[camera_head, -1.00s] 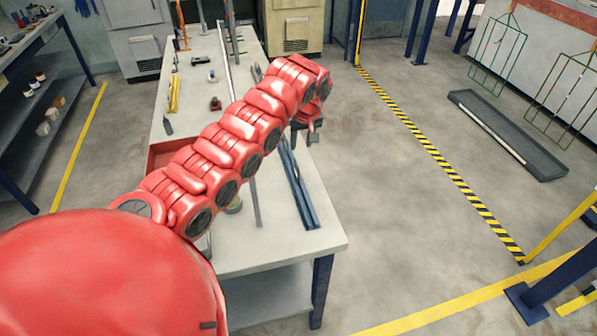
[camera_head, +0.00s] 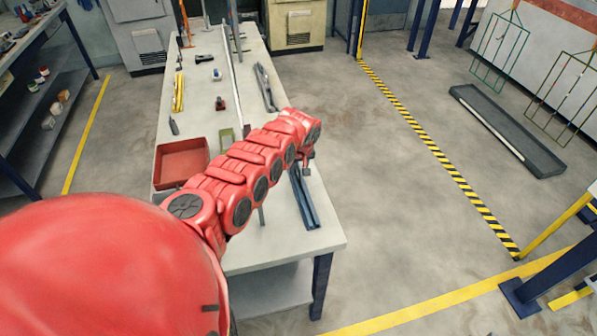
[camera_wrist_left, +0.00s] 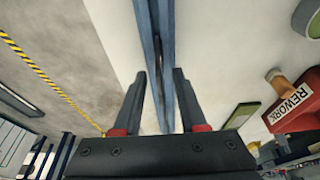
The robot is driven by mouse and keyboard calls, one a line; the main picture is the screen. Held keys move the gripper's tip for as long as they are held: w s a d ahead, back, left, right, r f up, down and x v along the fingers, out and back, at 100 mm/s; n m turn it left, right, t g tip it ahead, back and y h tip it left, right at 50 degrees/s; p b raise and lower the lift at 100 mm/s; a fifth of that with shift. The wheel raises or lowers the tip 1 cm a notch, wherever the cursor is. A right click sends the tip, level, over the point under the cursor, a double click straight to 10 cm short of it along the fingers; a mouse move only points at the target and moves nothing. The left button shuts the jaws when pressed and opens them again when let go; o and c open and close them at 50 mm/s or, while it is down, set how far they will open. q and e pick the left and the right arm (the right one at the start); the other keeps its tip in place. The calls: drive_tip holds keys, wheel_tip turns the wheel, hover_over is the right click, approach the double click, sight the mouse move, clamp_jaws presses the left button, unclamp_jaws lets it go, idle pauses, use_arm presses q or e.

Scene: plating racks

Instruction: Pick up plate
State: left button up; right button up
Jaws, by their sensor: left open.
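My left gripper (camera_head: 308,168) is above the right side of the grey table. Its two dark fingers (camera_wrist_left: 160,72) are open, with nothing held between them. Long blue-grey metal pieces (camera_head: 304,200) lie along the table's right edge, partly behind the gripper. In the left wrist view the long pieces (camera_wrist_left: 154,35) run between and beyond the fingers; whether the fingers touch them I cannot tell. No piece is clearly marked as the plate. My right gripper does not show.
A red tray (camera_head: 181,166) stands on the table's left side; a red REWORK bin (camera_wrist_left: 297,106) shows in the left wrist view. A small green item (camera_head: 227,138) lies near my arm. A black bent part (camera_head: 266,88) lies farther back.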

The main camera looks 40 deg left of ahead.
use_arm(q)
drive_tip(key=shift+x, duration=0.9)
clamp_jaws()
idle(0.8)
